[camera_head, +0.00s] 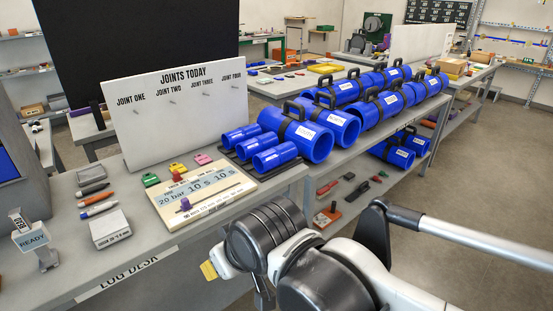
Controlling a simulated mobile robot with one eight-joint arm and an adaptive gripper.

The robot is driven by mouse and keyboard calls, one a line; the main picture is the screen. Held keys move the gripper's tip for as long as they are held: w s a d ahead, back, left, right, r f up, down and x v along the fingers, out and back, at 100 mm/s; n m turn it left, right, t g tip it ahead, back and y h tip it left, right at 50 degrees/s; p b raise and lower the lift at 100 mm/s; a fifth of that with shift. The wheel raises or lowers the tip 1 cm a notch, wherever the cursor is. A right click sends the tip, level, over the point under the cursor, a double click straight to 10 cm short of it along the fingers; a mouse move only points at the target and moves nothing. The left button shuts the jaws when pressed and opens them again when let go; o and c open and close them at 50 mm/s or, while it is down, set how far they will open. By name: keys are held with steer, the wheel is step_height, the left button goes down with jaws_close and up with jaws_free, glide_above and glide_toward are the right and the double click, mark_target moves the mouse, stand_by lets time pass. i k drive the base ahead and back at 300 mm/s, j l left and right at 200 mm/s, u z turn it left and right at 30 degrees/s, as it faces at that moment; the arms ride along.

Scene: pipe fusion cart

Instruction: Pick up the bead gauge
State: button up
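I cannot tell for sure which object is the bead gauge. Small candidates on the log desk are a green piece (151,180), an orange-red piece (177,169) and a pink piece (202,159), lying in a row below the joints board. My arm reaches in from the lower right, and its end, my gripper (225,268), is over the desk's front edge. A small yellow piece (209,271) shows at its left side; I cannot tell whether it is held or part of the gripper. The fingers are mostly hidden by my arm.
Markers (96,198), a grey labelled block (110,228) and a READY stand (36,245) are at left. The joints board (178,112) stands behind. Blue pipes (300,130) fill the bench to the right.

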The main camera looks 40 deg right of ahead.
mark_target(29, 237)
steer(key=i+j, duration=0.15)
steer(key=j, duration=0.2)
steer(key=i+j, duration=0.2)
steer(key=j, duration=0.15)
steer(key=i+j, duration=0.15)
steer(key=j, duration=0.15)
steer(key=i+j, duration=0.2)
steer(key=j, duration=0.15)
steer(key=i+j, duration=0.15)
steer(key=j, duration=0.2)
